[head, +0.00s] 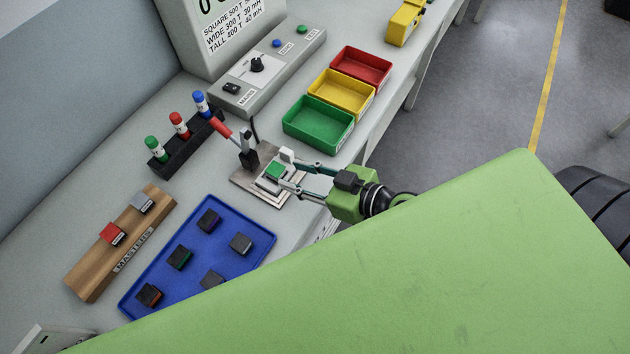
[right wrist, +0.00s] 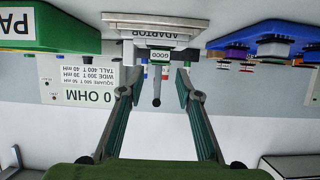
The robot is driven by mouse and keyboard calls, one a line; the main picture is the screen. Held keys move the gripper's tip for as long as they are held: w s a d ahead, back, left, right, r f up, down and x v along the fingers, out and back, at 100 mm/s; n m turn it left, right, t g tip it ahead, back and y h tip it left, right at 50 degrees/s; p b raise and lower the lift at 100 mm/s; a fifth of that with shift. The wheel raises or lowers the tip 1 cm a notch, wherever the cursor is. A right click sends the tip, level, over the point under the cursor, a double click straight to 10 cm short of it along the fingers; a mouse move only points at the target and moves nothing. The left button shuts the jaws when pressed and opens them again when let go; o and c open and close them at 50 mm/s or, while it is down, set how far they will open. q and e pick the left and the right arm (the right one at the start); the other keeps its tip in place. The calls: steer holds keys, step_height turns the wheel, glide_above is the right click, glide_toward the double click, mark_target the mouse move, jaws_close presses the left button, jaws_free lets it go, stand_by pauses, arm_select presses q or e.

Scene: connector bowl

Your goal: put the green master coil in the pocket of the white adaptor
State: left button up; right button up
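The green master coil (head: 274,170) sits in the white adaptor (head: 268,181) on the metal plate of a fixture. How deeply it is seated is hard to tell. In the right wrist view, which looks upside down, a green face marked GOOD (right wrist: 160,55) shows at the adaptor (right wrist: 160,34). My right gripper (head: 288,171) comes in from the right, with its fingertips beside the coil. In the right wrist view its fingers (right wrist: 155,85) are spread, with clear gaps to the green face. My left gripper is out of view.
A clamp with a red handle (head: 224,130) stands just behind the adaptor. A blue tray (head: 262,254) of dark coils and the wooden masters rack (head: 90,280) lie to the left. Green (head: 316,142), yellow (head: 350,106) and red bins stand behind. A pen rack (head: 178,158) is at left.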

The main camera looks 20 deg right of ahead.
steer(key=shift+b+v, duration=0.55)
steer(key=shift+v, duration=2.1)
